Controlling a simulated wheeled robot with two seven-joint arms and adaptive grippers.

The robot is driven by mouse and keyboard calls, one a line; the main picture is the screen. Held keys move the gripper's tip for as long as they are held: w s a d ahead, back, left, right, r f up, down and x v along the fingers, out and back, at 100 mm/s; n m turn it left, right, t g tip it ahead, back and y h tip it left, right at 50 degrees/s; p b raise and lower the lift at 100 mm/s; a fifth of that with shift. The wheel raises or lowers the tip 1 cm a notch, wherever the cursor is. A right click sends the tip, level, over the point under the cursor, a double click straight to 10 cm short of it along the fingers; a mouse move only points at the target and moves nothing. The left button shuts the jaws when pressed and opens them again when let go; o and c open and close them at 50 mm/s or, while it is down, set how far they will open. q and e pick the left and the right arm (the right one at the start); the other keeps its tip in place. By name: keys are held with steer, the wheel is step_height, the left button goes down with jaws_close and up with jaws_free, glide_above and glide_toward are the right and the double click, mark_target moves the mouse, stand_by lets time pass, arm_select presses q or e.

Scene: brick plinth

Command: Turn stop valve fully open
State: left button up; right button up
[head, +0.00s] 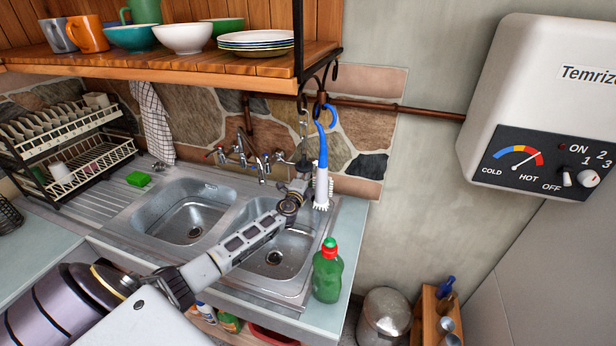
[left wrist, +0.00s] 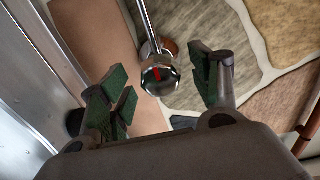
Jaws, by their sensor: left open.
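The stop valve knob (left wrist: 158,76), a faceted chrome knob with a red mark on its face, shows in the left wrist view at the end of a thin chrome pipe (left wrist: 148,25) against the wall. My left gripper (left wrist: 165,92) is open. Its dark green finger pads stand to the left and right of the knob with a gap on both sides, apart from it. In the head view my left gripper (head: 299,187) is above the back right of the sink, close to the wall. I cannot make out the knob there. My right gripper is not in view.
A blue and white brush (head: 322,160) hangs just right of my left gripper. A tap (head: 243,152) stands left of it behind the double sink (head: 187,213). A green bottle (head: 327,273) stands on the front right counter. The shelf (head: 180,65) hangs above.

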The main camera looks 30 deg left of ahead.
arm_select(q)
steer(key=c, duration=0.9)
steer(key=shift+c, duration=0.7)
steer(key=shift+m, duration=0.5)
steer(key=m+p, duration=0.2)
steer(key=m, duration=1.4)
steer(key=shift+m, duration=0.4)
